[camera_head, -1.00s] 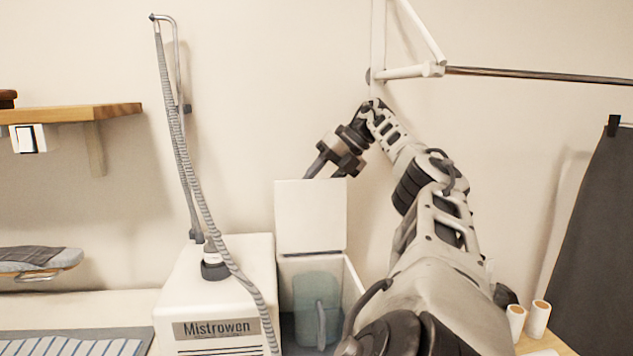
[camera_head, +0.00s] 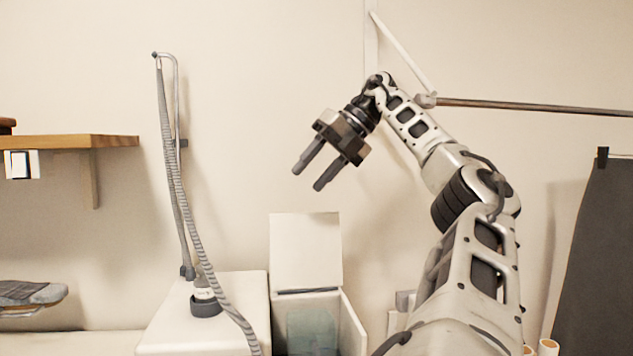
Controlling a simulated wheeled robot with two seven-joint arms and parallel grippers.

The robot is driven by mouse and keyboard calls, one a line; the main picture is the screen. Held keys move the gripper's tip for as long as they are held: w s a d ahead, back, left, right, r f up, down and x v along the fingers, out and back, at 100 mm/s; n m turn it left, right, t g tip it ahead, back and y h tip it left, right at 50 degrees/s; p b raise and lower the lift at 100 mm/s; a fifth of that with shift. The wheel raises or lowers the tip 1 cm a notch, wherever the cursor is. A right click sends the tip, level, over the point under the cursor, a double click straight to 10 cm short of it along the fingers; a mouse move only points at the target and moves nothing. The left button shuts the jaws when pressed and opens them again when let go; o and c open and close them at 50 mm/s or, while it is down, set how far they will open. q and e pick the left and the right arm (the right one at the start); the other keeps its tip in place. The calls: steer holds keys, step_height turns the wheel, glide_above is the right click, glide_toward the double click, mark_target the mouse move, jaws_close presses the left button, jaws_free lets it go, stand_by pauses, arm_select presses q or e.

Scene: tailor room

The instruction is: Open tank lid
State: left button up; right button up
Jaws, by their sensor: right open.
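The tank lid (camera_head: 305,252) is a white square panel. It stands upright, raised at the back of the white tank compartment (camera_head: 352,332), whose top is open. A translucent bluish tank (camera_head: 312,328) shows inside, cut off by the bottom edge of the view. My right gripper (camera_head: 307,179) is open and empty. It is above the lid, pointing down and left, apart from it. My left gripper is not in view.
The white steamer body (camera_head: 205,312) stands left of the compartment, with a grey ribbed hose (camera_head: 178,190) and metal pole (camera_head: 183,215) rising from it. A wooden shelf (camera_head: 70,142) is at left. A rail (camera_head: 530,107) with dark hanging cloth (camera_head: 598,260) is at right.

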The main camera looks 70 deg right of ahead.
arm_select(q)
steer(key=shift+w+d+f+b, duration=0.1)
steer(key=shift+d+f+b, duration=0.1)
steer(key=shift+b, duration=0.35)
arm_select(e)
steer(key=a, duration=0.1)
steer(key=s+a+r, duration=0.1)
steer(key=a, duration=0.1)
steer(key=a+r, duration=0.1)
steer(key=shift+s+a+r, duration=0.1)
steer(key=shift+s+a, duration=0.2)
steer(key=shift+s, duration=0.05)
steer(key=shift+w+d, duration=0.1)
arm_select(q)
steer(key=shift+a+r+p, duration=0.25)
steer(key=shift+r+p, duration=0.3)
steer(key=shift+p, duration=0.95)
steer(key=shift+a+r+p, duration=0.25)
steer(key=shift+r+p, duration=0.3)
steer(key=shift+p, duration=0.9)
arm_select(e)
steer(key=w+d+f, duration=0.3)
steer(key=d+f, duration=0.3)
steer(key=d, duration=0.4)
steer(key=shift+w+f, duration=0.2)
steer(key=shift+w, duration=0.15)
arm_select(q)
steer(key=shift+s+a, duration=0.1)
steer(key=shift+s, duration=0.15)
